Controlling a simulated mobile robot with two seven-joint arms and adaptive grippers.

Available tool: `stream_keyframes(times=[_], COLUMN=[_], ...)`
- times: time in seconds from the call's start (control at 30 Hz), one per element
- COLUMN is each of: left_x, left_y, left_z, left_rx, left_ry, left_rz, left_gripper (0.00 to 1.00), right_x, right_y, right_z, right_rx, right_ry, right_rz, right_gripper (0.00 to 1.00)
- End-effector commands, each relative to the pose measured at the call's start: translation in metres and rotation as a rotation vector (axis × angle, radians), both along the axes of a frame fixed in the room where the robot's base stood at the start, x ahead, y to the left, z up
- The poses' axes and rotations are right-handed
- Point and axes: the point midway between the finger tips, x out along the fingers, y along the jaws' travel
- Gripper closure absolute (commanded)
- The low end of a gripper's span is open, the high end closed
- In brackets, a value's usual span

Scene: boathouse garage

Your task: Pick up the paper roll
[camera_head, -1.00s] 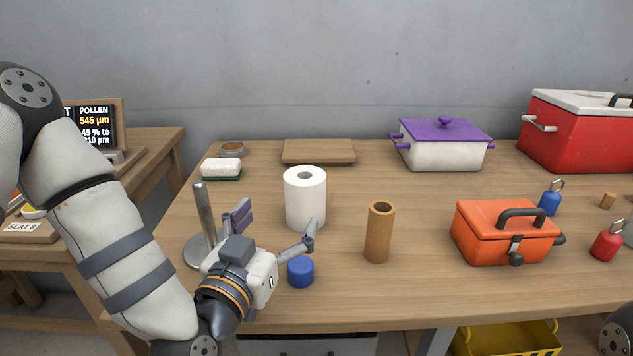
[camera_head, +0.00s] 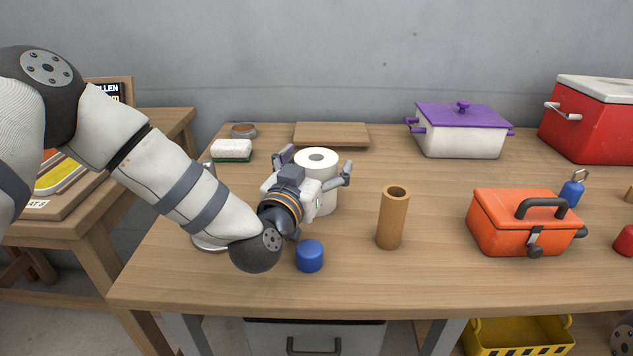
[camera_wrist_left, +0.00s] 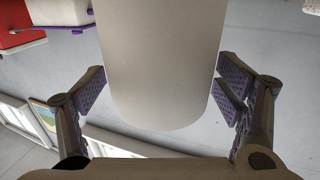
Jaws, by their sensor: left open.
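The white paper roll (camera_head: 318,162) stands upright on the wooden table, behind my left gripper, which hides part of its lower front and left side. My left gripper (camera_head: 317,168) is open, with one finger to the left of the roll and one to the right. In the left wrist view the roll (camera_wrist_left: 158,65) fills the middle between the two spread finger pads (camera_wrist_left: 162,92), with a gap visible on both sides. My right gripper is not in view.
A metal stand (camera_head: 208,240) is partly hidden behind my left arm. A blue cylinder (camera_head: 310,256) is in front of the gripper and a brown tube (camera_head: 392,217) to the right. An orange toolbox (camera_head: 525,222) stands farther right. A wooden board (camera_head: 331,134) lies behind.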

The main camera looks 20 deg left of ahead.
Motion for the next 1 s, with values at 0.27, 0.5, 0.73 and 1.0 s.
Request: stream_keyframes(times=[0.27, 0.5, 0.73, 1.0], left_x=[0.000, 0.000, 0.000, -0.060], left_y=[0.000, 0.000, 0.000, -0.006], left_z=[0.000, 0.001, 0.030, 0.111], left_rx=[0.000, 0.000, 0.000, 0.001], left_ry=[-0.001, -0.001, -0.010, -0.020], left_rz=[0.000, 0.000, 0.000, -0.003], left_gripper=[0.70, 0.70, 0.70, 0.70], right_x=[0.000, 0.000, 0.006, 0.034], right_y=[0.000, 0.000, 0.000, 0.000], right_z=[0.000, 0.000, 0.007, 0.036], right_rx=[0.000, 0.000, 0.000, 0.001], right_ry=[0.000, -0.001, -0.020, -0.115], right_rz=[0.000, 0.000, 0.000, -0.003], right_gripper=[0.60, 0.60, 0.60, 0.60])
